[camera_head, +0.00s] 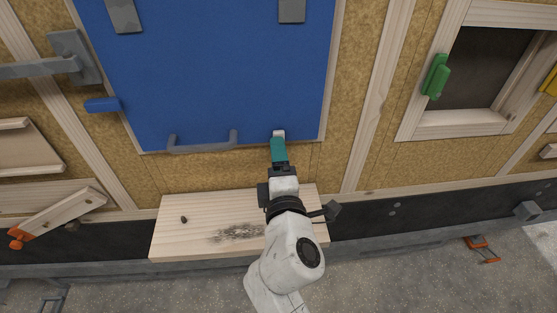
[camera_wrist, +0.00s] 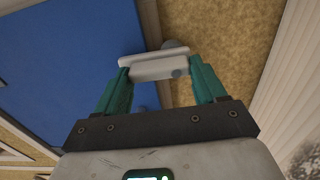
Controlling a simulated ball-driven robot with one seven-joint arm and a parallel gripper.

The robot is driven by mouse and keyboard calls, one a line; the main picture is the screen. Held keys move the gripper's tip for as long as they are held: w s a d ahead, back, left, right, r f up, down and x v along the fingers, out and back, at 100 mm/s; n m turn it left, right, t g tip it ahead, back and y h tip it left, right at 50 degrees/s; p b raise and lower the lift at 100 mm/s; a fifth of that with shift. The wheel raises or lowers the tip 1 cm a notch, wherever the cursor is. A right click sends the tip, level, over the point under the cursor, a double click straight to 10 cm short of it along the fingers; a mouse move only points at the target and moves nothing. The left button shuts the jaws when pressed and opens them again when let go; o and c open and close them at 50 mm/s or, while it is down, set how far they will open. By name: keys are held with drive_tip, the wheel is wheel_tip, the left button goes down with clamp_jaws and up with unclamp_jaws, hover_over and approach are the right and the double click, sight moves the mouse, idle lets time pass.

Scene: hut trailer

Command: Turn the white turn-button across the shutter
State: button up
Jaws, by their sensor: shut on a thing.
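The blue shutter (camera_head: 215,70) fills the upper left of the head view and also shows at the left in the wrist view (camera_wrist: 70,60). The white turn-button (camera_head: 278,133) is at the shutter's lower edge, near its right corner. In the wrist view the white turn-button (camera_wrist: 150,68) is a short bar spanning between my teal fingers, with one end in front of the blue shutter. My gripper (camera_head: 278,141) is shut on it, one finger at each end in the wrist view (camera_wrist: 158,72). My fingers hide most of the button in the head view.
A grey handle (camera_head: 202,143) sits on the shutter's lower edge, left of my gripper. A wooden shelf (camera_head: 190,235) juts out below. A blue block (camera_head: 102,104) is beside the shutter's left edge. A green turn-button (camera_head: 436,76) is by the opening at right.

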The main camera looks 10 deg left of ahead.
drive_tip(key=shift+f, duration=0.1)
drive_tip(key=o, duration=1)
drive_tip(key=shift+o, duration=0.2)
drive_tip(key=b+v, duration=0.1)
drive_tip(key=v, duration=0.9)
drive_tip(key=shift+s+b, duration=0.35)
drive_tip(key=shift+s, duration=0.05)
drive_tip(key=s+d+f+m+g+h, duration=0.2)
drive_tip(key=d+f+m+g+h, duration=0.15)
drive_tip(key=d+f+m, duration=0.55)
drive_tip(key=s+d+f+m+g+h, duration=0.1)
drive_tip(key=d+f+m+g+h, duration=0.4)
drive_tip(key=d, duration=0.8)
drive_tip(key=s+d+f+m+g+y, duration=0.1)
drive_tip(key=s+d+f+m+g, duration=0.3)
drive_tip(key=s, duration=0.6)
drive_tip(key=s+d+f+m+g+y, duration=0.2)
drive_tip(key=s+d+f+m+g, duration=0.2)
drive_tip(key=s, duration=0.7)
wheel_tip(320, 180, down, 3)
drive_tip(key=shift+d+f, duration=0.15)
drive_tip(key=shift+d, duration=0.9)
